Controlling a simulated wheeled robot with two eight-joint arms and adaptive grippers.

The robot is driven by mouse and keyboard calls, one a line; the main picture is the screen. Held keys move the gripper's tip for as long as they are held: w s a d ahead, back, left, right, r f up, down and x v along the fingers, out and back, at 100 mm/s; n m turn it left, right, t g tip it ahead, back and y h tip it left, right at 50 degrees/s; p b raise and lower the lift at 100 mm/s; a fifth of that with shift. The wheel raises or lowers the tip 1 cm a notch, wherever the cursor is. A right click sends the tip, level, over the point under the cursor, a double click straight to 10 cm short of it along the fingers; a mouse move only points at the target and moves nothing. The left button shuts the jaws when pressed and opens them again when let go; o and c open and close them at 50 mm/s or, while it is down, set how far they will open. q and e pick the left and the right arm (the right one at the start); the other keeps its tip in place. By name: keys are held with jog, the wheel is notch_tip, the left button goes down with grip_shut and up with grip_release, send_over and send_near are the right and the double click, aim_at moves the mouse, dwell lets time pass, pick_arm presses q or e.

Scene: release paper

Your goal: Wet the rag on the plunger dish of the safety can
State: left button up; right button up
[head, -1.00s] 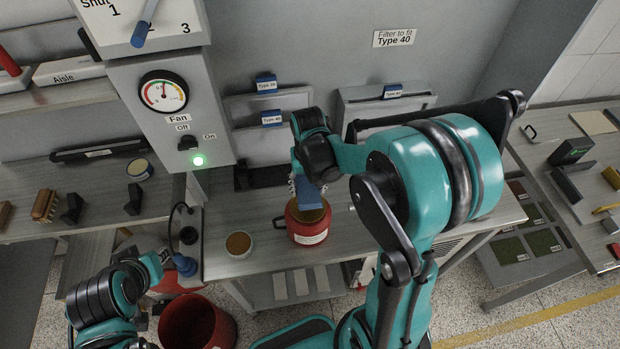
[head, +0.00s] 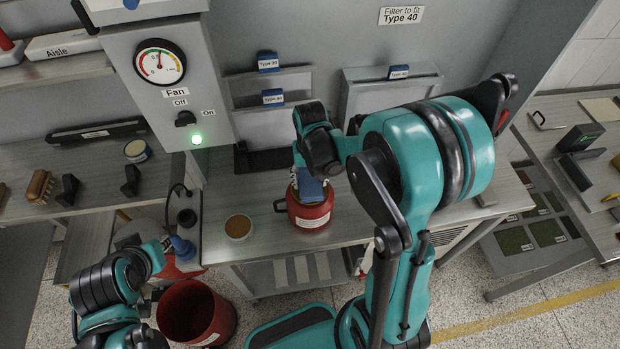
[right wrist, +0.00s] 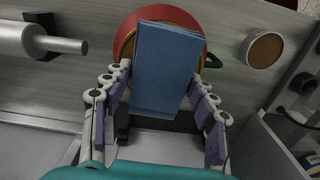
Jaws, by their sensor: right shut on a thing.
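The red safety can (head: 311,218) stands on the bench near its front edge. Its brass-coloured plunger dish (right wrist: 125,50) shows as a rim around the rag in the right wrist view. My right gripper (head: 307,180) is shut on the folded blue rag (head: 311,190), pointing down at the can top. The rag (right wrist: 165,65) covers most of the dish between the fingers (right wrist: 160,95). The rag's lower edge is at the dish in the head view; I cannot tell whether it presses down.
An open round tin with brown contents (head: 238,227) stands left of the can. A red bin (head: 190,315) is on the floor below. The grey fan panel (head: 170,100) rises behind left. Bare bench lies right of the can.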

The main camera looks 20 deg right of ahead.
aim_at(310, 181)
jog(key=shift+f+b, duration=1)
jog(key=shift+f, duration=0.1)
dwell(1.1)
jog(key=shift+r, duration=0.15)
dwell(0.4)
jog(key=shift+r+p, duration=2.6)
jog(key=shift+r, duration=0.85)
jog(key=shift+f, duration=0.15)
